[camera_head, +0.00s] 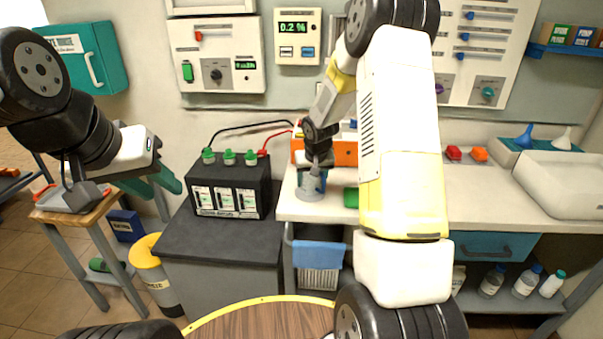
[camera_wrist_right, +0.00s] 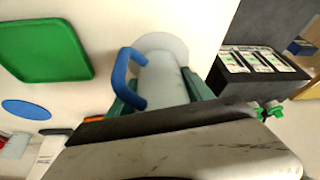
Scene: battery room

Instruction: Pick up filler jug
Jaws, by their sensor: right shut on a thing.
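The filler jug (camera_head: 309,188), pale grey with a blue handle, is upright at the left end of the white bench, beside the black battery. My right gripper (camera_head: 316,170) comes down from above and is shut on the jug. In the right wrist view the jug (camera_wrist_right: 165,82) lies between the green fingers (camera_wrist_right: 160,95), its blue handle at the left. Whether its base touches the bench is unclear. My left gripper (camera_head: 150,184) is open and empty, its green fingers apart, left of the battery.
The black battery (camera_head: 230,188) with green caps stands on a dark cabinet left of the jug. A green tray (camera_wrist_right: 45,48) lies near the jug in the wrist view. An orange box (camera_head: 345,152) is behind it. The bench's right part (camera_head: 500,190) has free room.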

